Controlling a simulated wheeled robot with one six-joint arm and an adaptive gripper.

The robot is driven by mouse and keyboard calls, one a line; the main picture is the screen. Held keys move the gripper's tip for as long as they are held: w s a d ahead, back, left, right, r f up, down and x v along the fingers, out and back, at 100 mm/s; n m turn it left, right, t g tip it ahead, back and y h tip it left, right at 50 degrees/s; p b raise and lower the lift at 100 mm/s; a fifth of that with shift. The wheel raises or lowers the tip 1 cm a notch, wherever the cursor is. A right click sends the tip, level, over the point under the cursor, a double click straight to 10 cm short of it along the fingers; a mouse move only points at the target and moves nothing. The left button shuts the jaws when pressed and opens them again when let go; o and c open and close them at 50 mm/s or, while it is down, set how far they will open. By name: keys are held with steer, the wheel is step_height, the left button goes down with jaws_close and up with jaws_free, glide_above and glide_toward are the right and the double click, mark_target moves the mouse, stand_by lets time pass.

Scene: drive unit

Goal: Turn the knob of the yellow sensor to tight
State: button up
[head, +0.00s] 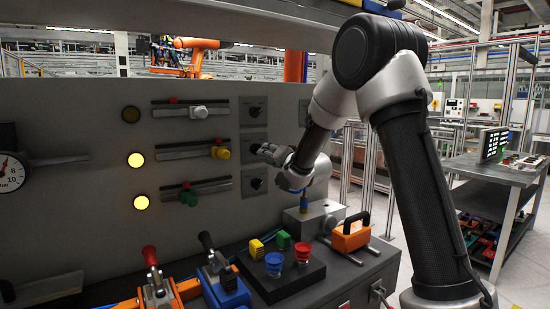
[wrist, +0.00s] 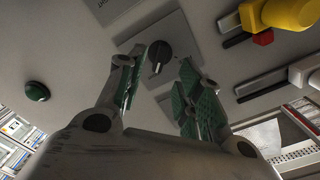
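The yellow sensor (head: 220,152) sits on the middle rail of the upright grey panel; part of it shows at the top right of the wrist view (wrist: 290,12). To its right in the head view is a square plate with a dark round knob (head: 255,148). In the wrist view this knob (wrist: 159,52) has a light pointer mark towards the lower edge. My gripper (wrist: 160,66) is open, its green-padded fingers on either side of the knob in the picture. In the head view my gripper (head: 264,152) is close to the knob; I cannot tell if it touches.
A white sensor (head: 198,112) is above and a green sensor (head: 188,198) below, with knobs (head: 254,111) and (head: 256,183). Two lower lamps (head: 136,160) glow yellow; the top lamp (head: 131,114) is dim. Clamps (head: 222,285), cups and an orange-handled block (head: 350,235) crowd the bench below.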

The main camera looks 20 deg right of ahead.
steer(key=v, duration=0.5)
steer(key=s+d+f+n+g+h, duration=0.25)
steer(key=f+g, duration=0.25)
steer(key=f, duration=0.7)
steer(key=s+d+f+n+g+h, duration=0.15)
steer(key=s+d+f+g, duration=0.25)
steer(key=s, duration=0.5)
steer(key=s+d+r+g, duration=0.1)
steer(key=s+r, duration=0.2)
steer(key=s, duration=0.8)
steer(key=s+d+r+n+g+h, duration=0.1)
steer(key=s+d+r, duration=0.1)
steer(key=s, duration=0.9)
steer(key=s+d+r+g, duration=0.1)
steer(key=s+r, duration=0.4)
steer(key=s, duration=0.6)
steer(key=shift+s+d+n+g+h, duration=0.3)
steer(key=shift+d+g, duration=0.1)
steer(key=shift+d, duration=0.15)
